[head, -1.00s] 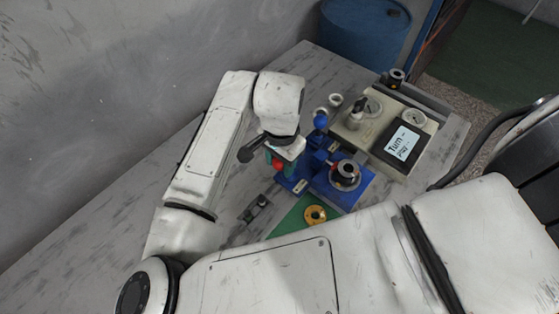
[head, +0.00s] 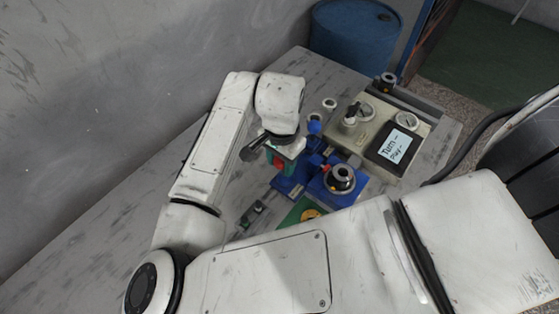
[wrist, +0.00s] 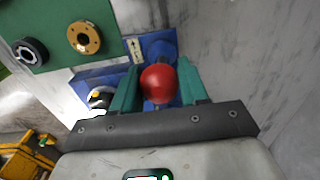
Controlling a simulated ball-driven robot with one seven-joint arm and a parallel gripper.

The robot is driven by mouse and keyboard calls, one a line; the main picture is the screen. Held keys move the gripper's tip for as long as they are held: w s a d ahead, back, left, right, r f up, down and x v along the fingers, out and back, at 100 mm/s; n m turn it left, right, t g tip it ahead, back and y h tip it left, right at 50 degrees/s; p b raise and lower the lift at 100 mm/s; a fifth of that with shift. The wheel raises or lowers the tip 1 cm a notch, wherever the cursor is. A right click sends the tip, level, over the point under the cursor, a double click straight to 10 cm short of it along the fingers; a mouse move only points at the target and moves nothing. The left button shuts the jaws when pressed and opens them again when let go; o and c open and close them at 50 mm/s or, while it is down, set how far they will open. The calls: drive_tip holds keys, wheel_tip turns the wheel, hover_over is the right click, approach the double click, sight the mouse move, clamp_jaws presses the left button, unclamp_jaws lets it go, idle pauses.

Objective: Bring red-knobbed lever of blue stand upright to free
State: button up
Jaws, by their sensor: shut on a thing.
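The blue stand (head: 345,197) sits on the grey table, and its base also shows in the wrist view (wrist: 157,47). The lever's red knob (wrist: 159,84) lies between the two teal fingers of my gripper (wrist: 160,80) in the wrist view. My gripper is shut on the red knob. In the head view my gripper (head: 281,162) is at the left side of the stand, and only a bit of red shows between the fingers. The lever's shaft is mostly hidden by the knob and fingers, so its exact tilt cannot be told.
A blue knob (head: 314,127) stands just right of my gripper. A black-topped cylinder (head: 340,179) sits on the stand. A beige box with gauges and a screen (head: 398,147) is behind right. A green mat with a brass ring (wrist: 84,38) lies close by. Free table lies to the left.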

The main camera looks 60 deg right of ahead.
drive_tip(key=shift+d+r, duration=0.1)
drive_tip(key=shift+d, duration=0.35)
drive_tip(key=shift+s, duration=0.1)
drive_tip(key=shift+s+d+p, duration=0.1)
drive_tip(key=shift+d+p, duration=0.3)
drive_tip(key=shift+d, duration=0.3)
idle(0.3)
drive_tip(key=o, duration=0.7)
drive_tip(key=shift+c, duration=0.2)
drive_tip(key=shift+r, duration=0.1)
wheel_tip(320, 180, up, 6)
drive_tip(key=p, duration=0.5)
